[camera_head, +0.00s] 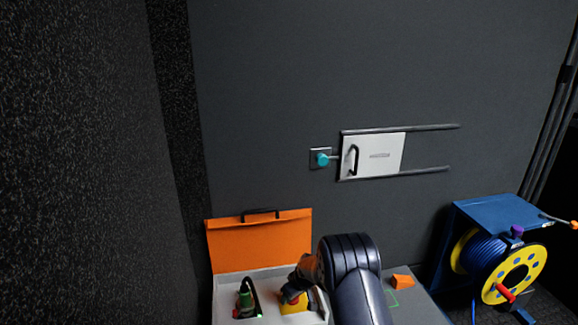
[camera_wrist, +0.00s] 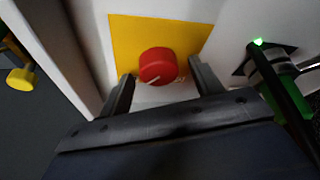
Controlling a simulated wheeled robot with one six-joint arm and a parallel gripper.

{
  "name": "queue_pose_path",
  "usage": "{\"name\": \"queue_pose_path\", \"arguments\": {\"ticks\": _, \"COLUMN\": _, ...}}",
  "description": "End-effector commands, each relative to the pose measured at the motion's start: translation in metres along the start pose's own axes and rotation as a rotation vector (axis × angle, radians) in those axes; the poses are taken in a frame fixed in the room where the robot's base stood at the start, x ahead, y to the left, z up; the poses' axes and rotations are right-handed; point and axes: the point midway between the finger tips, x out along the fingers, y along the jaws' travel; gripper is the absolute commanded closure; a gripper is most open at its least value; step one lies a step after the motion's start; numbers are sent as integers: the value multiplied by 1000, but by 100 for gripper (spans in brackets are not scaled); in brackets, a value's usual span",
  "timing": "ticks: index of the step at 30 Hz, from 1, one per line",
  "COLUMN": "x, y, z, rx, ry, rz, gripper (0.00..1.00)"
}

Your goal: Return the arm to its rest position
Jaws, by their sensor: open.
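My gripper (camera_wrist: 160,88) is open in the wrist view. Its two fingers stand to either side of a red knob (camera_wrist: 158,66) on a yellow plate (camera_wrist: 125,35). I cannot tell whether the fingers touch the knob. In the head view my arm (camera_head: 350,275) reaches down over an open case with an orange lid (camera_head: 260,240). The yellow plate also shows there (camera_head: 293,303), partly hidden behind my gripper.
A green device with a black lever (camera_head: 246,298) and a green light sits left of the gripper. An orange block (camera_head: 402,282) lies to the right. A blue cable reel stand (camera_head: 495,212) is at far right. A white sliding panel (camera_head: 380,156) is on the wall.

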Motion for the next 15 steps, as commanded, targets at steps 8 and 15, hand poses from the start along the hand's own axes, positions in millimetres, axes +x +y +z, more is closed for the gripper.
{"name": "queue_pose_path", "arguments": {"ticks": 8, "x": 1, "y": 1, "z": 0, "rx": -152, "ry": 1, "rz": -63, "gripper": 39}}
{"name": "queue_pose_path", "arguments": {"ticks": 15, "x": 0, "y": 3, "z": 0, "rx": -307, "ry": 1, "rz": -126, "gripper": 39}}
